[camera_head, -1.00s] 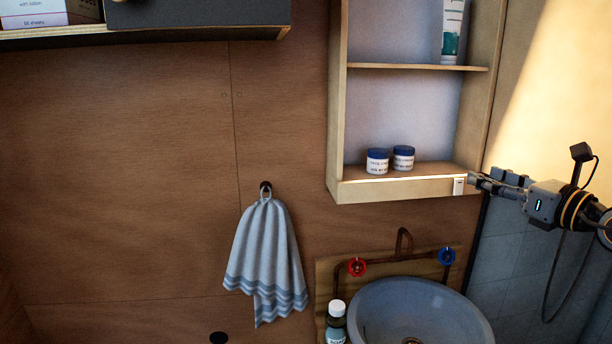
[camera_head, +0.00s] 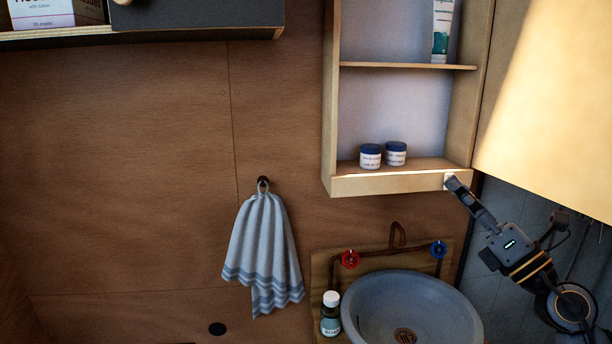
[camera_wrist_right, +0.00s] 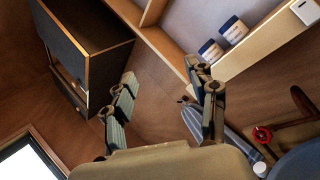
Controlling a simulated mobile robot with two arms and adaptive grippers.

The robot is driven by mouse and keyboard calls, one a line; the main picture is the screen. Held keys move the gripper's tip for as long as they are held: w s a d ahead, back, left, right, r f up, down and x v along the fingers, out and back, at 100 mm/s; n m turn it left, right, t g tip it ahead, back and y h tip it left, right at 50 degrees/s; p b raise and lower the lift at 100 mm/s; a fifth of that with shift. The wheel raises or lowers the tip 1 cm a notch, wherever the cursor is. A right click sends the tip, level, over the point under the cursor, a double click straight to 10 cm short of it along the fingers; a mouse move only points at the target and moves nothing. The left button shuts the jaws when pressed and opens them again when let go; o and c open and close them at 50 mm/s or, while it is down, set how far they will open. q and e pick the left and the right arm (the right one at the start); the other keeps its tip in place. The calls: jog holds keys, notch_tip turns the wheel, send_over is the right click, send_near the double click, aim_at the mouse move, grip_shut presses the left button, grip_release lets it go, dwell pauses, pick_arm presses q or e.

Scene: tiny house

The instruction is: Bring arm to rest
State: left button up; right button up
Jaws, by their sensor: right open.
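My right arm comes in from the lower right in the head view. Its gripper (camera_head: 454,184) points up and to the left, and its tip overlaps the lower right corner of the open wall cabinet (camera_head: 385,186). I cannot tell whether it touches there. In the right wrist view the two fingers of the gripper (camera_wrist_right: 161,72) are spread apart with nothing between them. A small white switch (camera_wrist_right: 305,11) on the cabinet's lower edge shows there; in the head view the gripper mostly hides it. My left gripper is not in view.
Two blue-lidded jars (camera_head: 370,156) and a tube (camera_head: 442,30) stand in the cabinet. Below are a grey basin (camera_head: 365,310), red (camera_head: 350,259) and blue (camera_head: 438,249) taps, and a bottle (camera_head: 330,315). A striped towel (camera_head: 262,250) hangs left. A dark cabinet (camera_wrist_right: 85,45) shows in the wrist view.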

jog(key=s+d+f+m+g+h, duration=0.2)
jog(key=s+f+m+h, duration=0.3)
jog(key=f+m, duration=0.5)
jog(key=s+d+f+m+g+h, duration=0.1)
jog(key=s+f+m+g+h, duration=0.15)
jog(key=f+m+h, duration=0.55)
jog(key=s+d+f+m+g+h, duration=0.2)
jog(key=s+f+m+h, duration=0.2)
jog(key=f+m, duration=0.8)
jog(key=s+a+f+m+g+y, duration=0.25)
jog(key=s+a+f+g, duration=0.3)
jog(key=s+f, duration=0.4)
jog(key=s+a+f+m+g+y, duration=0.1)
jog(key=s+a+f+g+y, duration=0.35)
jog(key=s, duration=0.75)
notch_tip(320, 180, down, 29)
jog(key=s+a+g+h, duration=0.2)
jog(key=s+d+f, duration=0.3)
jog(key=s+f, duration=1.2)
jog(key=s, duration=0.1)
jog(key=shift+s+d+f+n+g, duration=0.15)
jog(key=shift+s+d+n+g, duration=0.05)
jog(key=shift+n+g, duration=0.2)
